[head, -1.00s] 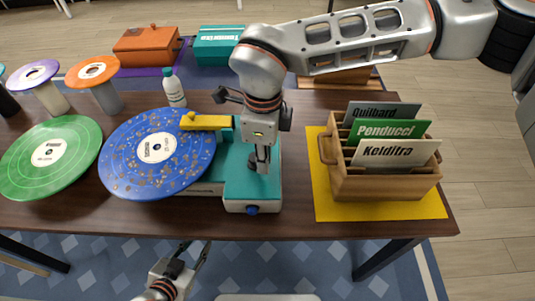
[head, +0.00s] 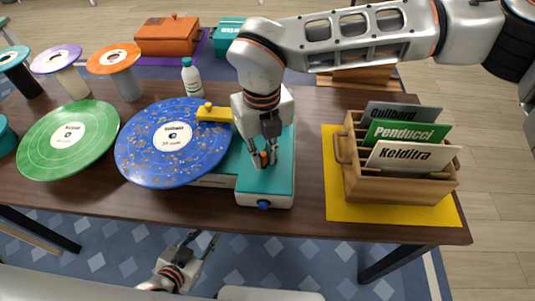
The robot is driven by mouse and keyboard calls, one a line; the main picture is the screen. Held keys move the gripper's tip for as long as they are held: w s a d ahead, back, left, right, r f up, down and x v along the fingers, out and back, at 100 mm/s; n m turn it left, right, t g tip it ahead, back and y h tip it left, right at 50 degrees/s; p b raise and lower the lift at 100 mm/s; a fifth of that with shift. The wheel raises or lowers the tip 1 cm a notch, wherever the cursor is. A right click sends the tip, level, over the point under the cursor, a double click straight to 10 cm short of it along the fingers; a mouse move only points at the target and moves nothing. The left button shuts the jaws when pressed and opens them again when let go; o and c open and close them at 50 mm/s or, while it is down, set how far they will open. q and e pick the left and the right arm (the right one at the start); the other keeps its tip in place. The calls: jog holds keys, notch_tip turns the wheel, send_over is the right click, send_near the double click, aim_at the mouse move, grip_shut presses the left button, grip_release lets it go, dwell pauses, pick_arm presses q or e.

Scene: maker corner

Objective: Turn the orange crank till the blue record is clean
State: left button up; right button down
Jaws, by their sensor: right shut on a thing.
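The blue record (head: 150,165) lies on the teal and white cleaning machine (head: 280,180), with brownish specks scattered over its surface. A yellow arm (head: 213,113) reaches over its right edge. My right gripper (head: 264,158) points down over the machine's teal top, its fingers shut on the orange crank (head: 264,159). Only a small orange part of the crank shows between the fingertips. My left gripper (head: 203,240) is below the table's front edge, its fingers apart and empty.
A green record (head: 90,140) lies to the left. A white bottle (head: 192,78) stands behind the blue record. A wooden rack (head: 400,188) with labelled dividers sits on a yellow mat (head: 345,213) at the right. Several coloured stands are at the back left.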

jog(key=shift+w+a+m, duration=0.1)
jog(key=shift+a+m, duration=0.25)
jog(key=shift+m, duration=0.55)
jog(key=c, duration=2)
grip_release()
jog(key=shift+r, duration=0.1)
notch_tip(320, 180, up, 12)
jog(key=shift+f, duration=0.1)
